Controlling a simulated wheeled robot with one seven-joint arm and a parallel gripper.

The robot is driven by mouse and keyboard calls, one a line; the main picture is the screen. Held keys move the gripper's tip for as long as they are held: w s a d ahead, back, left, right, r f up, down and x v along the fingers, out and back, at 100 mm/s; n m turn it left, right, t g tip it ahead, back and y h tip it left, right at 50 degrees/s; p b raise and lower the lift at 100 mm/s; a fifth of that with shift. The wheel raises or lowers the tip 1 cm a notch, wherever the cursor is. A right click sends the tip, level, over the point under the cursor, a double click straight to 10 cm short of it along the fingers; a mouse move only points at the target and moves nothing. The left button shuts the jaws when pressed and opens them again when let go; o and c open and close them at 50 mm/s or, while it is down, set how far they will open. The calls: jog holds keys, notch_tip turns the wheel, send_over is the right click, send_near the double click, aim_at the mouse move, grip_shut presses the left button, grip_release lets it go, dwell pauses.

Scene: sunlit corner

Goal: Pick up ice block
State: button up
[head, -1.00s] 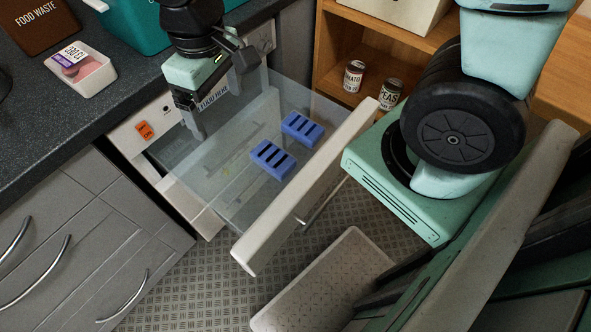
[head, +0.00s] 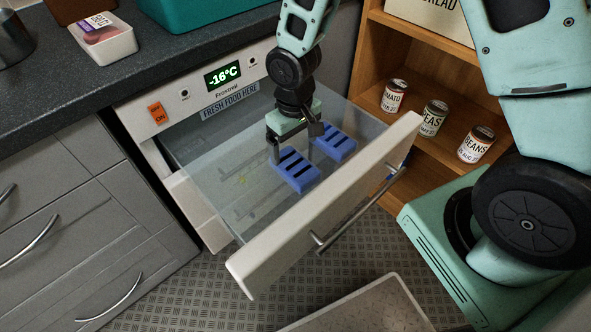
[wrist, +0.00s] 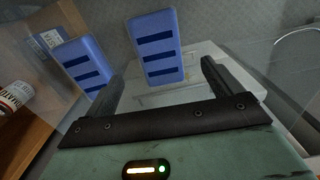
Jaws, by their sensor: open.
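Two blue ice blocks with dark slots lie in the open, clear-walled freezer drawer (head: 240,264). The nearer ice block (head: 297,171) is just below my gripper (head: 294,152), and the other ice block (head: 336,142) lies behind it to the right. In the wrist view, one ice block (wrist: 158,48) shows ahead of and between the spread fingers of my gripper (wrist: 162,78). The second ice block (wrist: 82,64) is to the left, beside the left finger. My gripper is open and empty; I cannot tell exactly how far its tips are above the block.
The freezer panel (head: 186,100) reads -16°C behind the drawer. A wooden shelf (head: 372,97) with three cans, including a tomato can (head: 394,96), stands close on the right. The dark counter (head: 40,120) holds a white tub (head: 103,40). The drawer's front left part is clear.

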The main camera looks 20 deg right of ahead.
aim_at(295, 164)
notch_tip(295, 164, down, 8)
jog(key=shift+w+f+b, duration=0.15)
jog(key=shift+f+b, duration=0.05)
jog(key=shift+b, duration=0.35)
jog(key=c, duration=1.3)
jog(key=shift+o, duration=0.2)
